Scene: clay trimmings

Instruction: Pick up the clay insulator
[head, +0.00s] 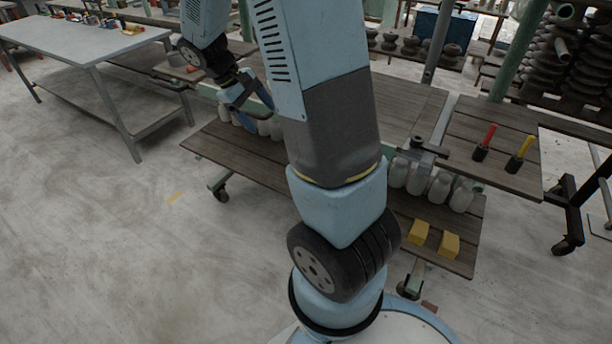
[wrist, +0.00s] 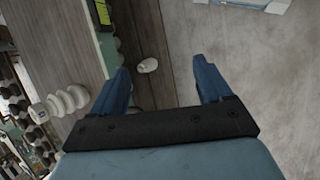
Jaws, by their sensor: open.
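A pale, rounded piece (wrist: 148,66), which looks like a clay insulator, is on the dark plank shelf in the wrist view, between my finger lines and nearer the left finger. My gripper (wrist: 161,65) is open, with nothing held between its two blue fingers. A ribbed pale insulator (wrist: 66,102) shows left of the left finger. In the head view my gripper (head: 256,112) is by the left end of the wooden trolley, close to pale pieces (head: 264,126). My arm hides part of that row. I cannot tell the exact gap.
More pale pieces (head: 440,186) stand on the trolley's lower shelf, with yellow blocks (head: 435,240) in front. Red and yellow handled tools (head: 502,148) stand on the right board. A grey table (head: 80,38) is at the back left.

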